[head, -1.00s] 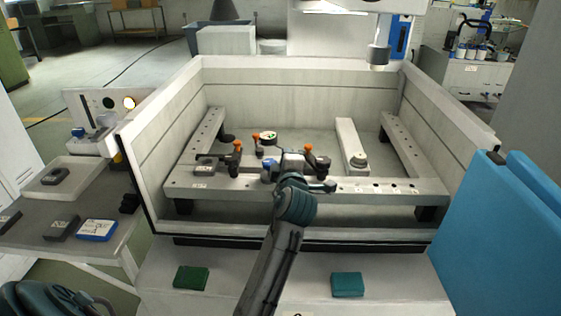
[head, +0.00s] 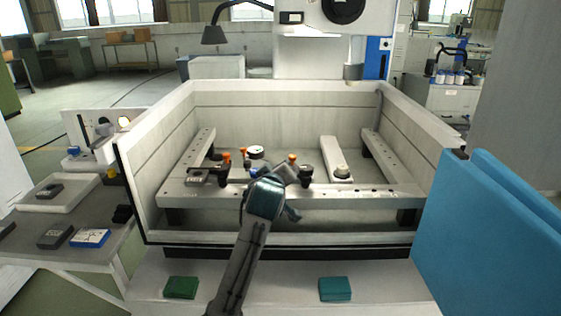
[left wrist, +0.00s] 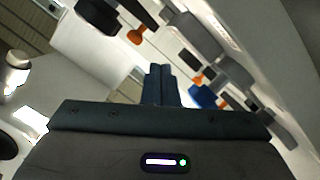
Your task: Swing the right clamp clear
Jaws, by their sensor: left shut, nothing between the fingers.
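The right clamp, with an orange knob (head: 291,158) and a dark post (head: 305,174), stands on the front rail of the tank. In the left wrist view its likely orange knob (left wrist: 135,36) and dark post (left wrist: 98,16) are at the top left. The left clamp (head: 224,172) stands further left, with orange knobs. A grey workpiece (head: 281,172) lies beside the right clamp. My left gripper (left wrist: 160,70) is shut and empty, apart from the clamps in the picture. My right gripper is not in view.
The tank's front wall (head: 290,238) and side walls surround the rails. A round part sits on the inner bar (head: 330,155). Blue panels (head: 490,235) stand at right. A green block (head: 181,287) and teal block (head: 335,289) lie on the front ledge.

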